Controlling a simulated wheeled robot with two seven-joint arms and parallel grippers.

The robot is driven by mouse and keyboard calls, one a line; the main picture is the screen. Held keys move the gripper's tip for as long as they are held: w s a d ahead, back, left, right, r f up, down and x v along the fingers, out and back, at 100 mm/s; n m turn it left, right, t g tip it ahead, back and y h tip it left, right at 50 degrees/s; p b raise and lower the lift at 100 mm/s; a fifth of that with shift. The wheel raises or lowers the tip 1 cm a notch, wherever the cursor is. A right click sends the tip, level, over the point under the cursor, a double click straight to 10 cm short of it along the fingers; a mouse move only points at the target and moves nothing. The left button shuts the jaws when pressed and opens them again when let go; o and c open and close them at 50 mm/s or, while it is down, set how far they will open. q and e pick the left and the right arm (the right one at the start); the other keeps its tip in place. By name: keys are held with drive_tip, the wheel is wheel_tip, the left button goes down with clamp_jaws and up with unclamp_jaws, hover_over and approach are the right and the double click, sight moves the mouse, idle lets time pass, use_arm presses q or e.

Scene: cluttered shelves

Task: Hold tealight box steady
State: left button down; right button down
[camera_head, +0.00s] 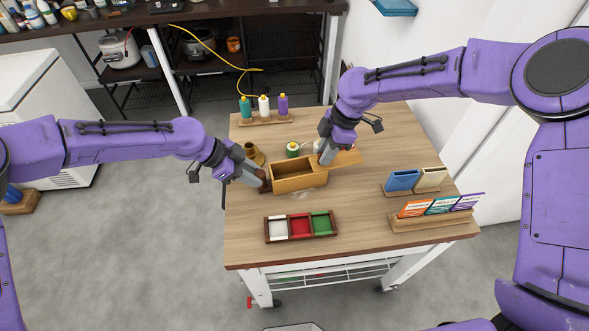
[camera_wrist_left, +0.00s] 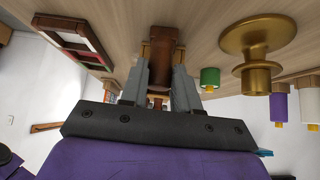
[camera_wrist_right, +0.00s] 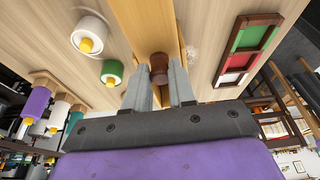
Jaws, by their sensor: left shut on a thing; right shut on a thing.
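The tealight box (camera_head: 300,184), a long tan wooden box, stands on the table with its left part uncovered. No contents can be made out inside. Its lid (camera_head: 348,158) appears drawn out toward the right. My left gripper (camera_head: 262,183) is shut on a dark brown handle at the box's left end; the handle shows between the fingers in the left wrist view (camera_wrist_left: 164,48). My right gripper (camera_head: 325,157) is at the lid, shut on a dark brown knob (camera_wrist_right: 159,66). The fingers partly hide both grips.
A brass candle holder (camera_head: 253,153) and a green candle (camera_head: 292,149) stand close behind the box. A tray (camera_head: 300,238) with white, red and green sections lies in front. Racks with bottles (camera_head: 264,107), card holders (camera_head: 431,219) and blue and cream pieces (camera_head: 403,180) stand around. The front-left tabletop is clear.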

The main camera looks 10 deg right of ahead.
sight(343, 159)
drive_tip(key=shift+d, duration=0.3)
drive_tip(key=shift+w+d, duration=0.15)
drive_tip(key=shift+d, duration=0.4)
idle(0.4)
drive_tip(key=c, duration=0.9)
unclamp_jaws()
drive_tip(key=shift+o, duration=0.2)
drive_tip(key=shift+r, duration=0.1)
drive_tip(key=v, duration=1.1)
drive_tip(key=shift+r, duration=0.4)
